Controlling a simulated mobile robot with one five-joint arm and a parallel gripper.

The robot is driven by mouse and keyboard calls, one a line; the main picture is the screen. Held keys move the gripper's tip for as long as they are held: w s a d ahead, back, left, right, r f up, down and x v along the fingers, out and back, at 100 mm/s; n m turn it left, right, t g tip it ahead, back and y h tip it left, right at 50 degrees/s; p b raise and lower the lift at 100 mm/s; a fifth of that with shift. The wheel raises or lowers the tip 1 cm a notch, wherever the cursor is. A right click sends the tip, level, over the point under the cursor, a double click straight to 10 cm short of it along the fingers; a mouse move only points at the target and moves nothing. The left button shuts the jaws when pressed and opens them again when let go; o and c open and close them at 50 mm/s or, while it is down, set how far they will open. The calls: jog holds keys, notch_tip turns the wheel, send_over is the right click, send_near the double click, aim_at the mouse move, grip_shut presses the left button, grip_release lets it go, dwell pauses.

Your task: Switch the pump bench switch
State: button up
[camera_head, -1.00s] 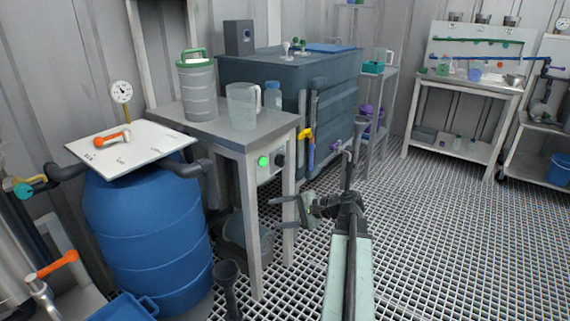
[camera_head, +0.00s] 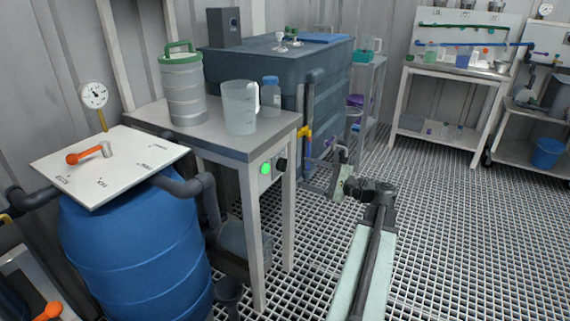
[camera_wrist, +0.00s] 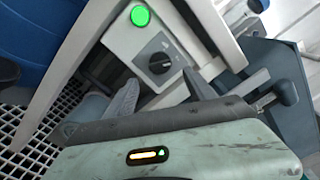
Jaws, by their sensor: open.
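The pump bench (camera_head: 225,138) is a grey-topped table with a white box under its top. On the box are a lit green lamp (camera_head: 266,168) and a dark rotary switch (camera_head: 282,164). In the wrist view the switch (camera_wrist: 160,62) is a black knob on a dark square plate, beside the glowing green lamp (camera_wrist: 140,15). My gripper (camera_head: 322,172) is to the right of the box in the head view. In the wrist view my gripper (camera_wrist: 161,92) is open and empty, its two fingers apart below the knob and apparently not touching it.
A clear jug (camera_head: 240,108), a blue-capped bottle (camera_head: 271,95) and a ribbed canister (camera_head: 183,90) stand on the bench. A blue drum (camera_head: 135,245) is at the left and a dark tank (camera_head: 325,72) behind. The grating floor (camera_head: 450,230) at right is clear.

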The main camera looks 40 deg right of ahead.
aim_at(283, 165)
jog(key=x, duration=0.7)
jog(key=shift+w, duration=0.35)
